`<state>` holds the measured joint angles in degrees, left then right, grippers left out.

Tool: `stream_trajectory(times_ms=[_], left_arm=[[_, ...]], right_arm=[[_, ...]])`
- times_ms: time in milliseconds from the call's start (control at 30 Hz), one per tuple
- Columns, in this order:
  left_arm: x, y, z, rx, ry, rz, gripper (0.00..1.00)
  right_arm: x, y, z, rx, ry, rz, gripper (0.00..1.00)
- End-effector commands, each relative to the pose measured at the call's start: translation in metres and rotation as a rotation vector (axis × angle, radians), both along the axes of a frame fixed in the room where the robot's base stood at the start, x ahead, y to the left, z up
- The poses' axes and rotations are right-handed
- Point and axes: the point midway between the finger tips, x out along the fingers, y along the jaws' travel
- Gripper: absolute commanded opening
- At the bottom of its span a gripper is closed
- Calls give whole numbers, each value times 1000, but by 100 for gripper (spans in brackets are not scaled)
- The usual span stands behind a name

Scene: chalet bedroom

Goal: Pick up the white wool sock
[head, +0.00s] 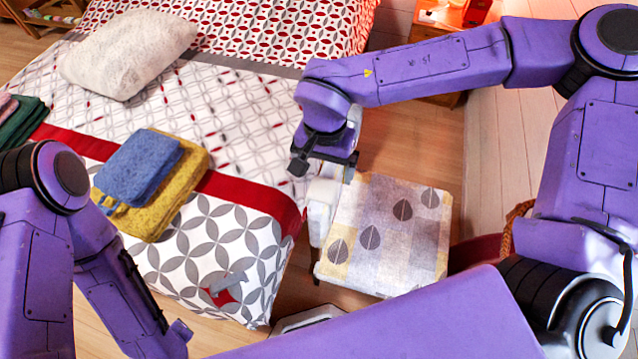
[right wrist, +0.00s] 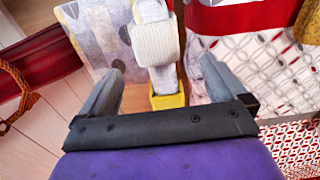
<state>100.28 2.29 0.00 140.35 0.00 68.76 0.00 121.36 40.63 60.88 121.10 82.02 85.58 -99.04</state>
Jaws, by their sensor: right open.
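The white wool sock (head: 322,197) lies at the left edge of the leaf-patterned bench (head: 385,260), partly hidden by my right arm. In the right wrist view its ribbed white part (right wrist: 156,43) shows ahead of the fingers, with a paler white part above it. My right gripper (head: 325,168) is above the sock and points down. It is open, and in the right wrist view its fingers (right wrist: 162,75) are spread with the sock between their lines, apart from both.
The bed (head: 245,90) stands left of the bench, with a pillow (head: 130,55) and folded blue (head: 140,165) and yellow (head: 185,180) cloths. A yellow patch (right wrist: 168,98) lies below the sock in the wrist view. A wooden cabinet (head: 440,30) stands at the back.

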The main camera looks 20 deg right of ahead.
Motion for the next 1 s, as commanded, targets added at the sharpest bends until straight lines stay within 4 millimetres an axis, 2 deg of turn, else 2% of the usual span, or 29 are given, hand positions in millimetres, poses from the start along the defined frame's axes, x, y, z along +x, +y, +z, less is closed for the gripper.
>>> stream_trajectory(times_ms=[100,267,500,600,800,967,1000], left_arm=[[-1,0,0,0,1,0,53],[-1,0,1,0,1,0,53],[0,0,6,-1,1,0,53],[0,0,6,-1,1,0,53],[0,0,5,-1,1,0,53],[0,0,5,-1,1,0,53],[0,0,5,-1,1,0,53]], right_arm=[[-2,0,-24,-2,6,1,98],[-3,1,-43,-1,3,0,98],[-9,4,-83,-1,3,1,98],[-9,4,-91,-1,2,-1,98],[-8,4,-92,-1,1,0,98],[-8,4,-92,-2,1,0,46],[-9,4,-92,-2,1,0,42]])
